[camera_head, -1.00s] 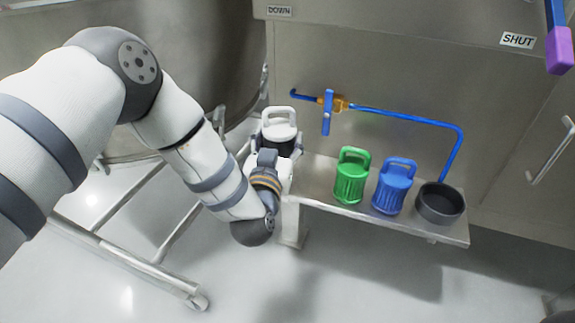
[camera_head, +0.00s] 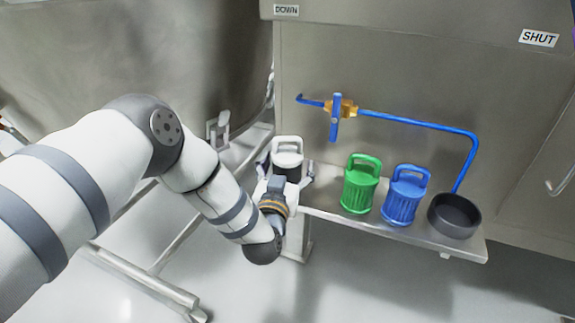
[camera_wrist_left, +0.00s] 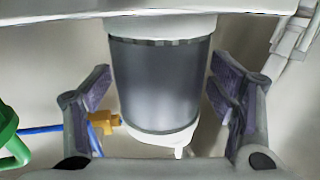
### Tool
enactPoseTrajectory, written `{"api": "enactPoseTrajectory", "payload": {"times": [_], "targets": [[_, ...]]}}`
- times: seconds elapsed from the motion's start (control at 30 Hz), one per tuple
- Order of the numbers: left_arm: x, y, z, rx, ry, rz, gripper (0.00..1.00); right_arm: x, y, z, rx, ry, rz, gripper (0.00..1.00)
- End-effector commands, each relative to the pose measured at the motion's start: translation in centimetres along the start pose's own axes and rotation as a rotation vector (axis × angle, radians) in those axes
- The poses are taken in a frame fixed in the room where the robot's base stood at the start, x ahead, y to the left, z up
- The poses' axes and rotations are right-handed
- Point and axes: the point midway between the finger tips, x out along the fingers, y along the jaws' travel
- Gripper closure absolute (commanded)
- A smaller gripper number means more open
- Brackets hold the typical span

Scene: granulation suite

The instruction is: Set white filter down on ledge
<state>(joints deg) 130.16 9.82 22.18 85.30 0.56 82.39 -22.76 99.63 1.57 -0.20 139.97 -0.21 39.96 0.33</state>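The white filter (camera_head: 288,146), with a white handle and a dark body, stands upright at the left end of the steel ledge (camera_head: 345,216), in line with the other filters. In the left wrist view, the filter's dark body (camera_wrist_left: 160,85) sits between the two finger pads of my left gripper (camera_wrist_left: 160,88). That view is upside down, and the filter's white base is at the ledge surface; I cannot tell whether it fully rests there. My right gripper is out of view.
A green filter (camera_head: 360,188), a blue filter (camera_head: 405,200) and a dark round bowl (camera_head: 454,216) stand rightward along the ledge. A blue pipe (camera_head: 420,122) with a brass valve (camera_head: 347,108) runs behind. A metal frame (camera_head: 150,285) stands at lower left.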

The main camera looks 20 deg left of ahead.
Motion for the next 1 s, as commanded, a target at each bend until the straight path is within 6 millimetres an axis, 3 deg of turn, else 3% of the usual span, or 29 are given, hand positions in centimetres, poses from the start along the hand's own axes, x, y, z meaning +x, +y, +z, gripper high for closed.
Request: {"api": "enactPoseTrajectory", "payload": {"times": [0.3,0.73,1.0], "targets": [[-0.3,0.0,-0.5,0.0,-0.001,0.001,0.22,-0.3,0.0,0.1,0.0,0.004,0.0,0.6],[-10.2,0.1,-0.5,0.001,-0.002,0.002,0.22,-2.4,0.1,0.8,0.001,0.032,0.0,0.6],[-12.1,0.0,-0.4,0.0,0.001,0.0,0.22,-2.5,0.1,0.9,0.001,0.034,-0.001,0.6]]}}
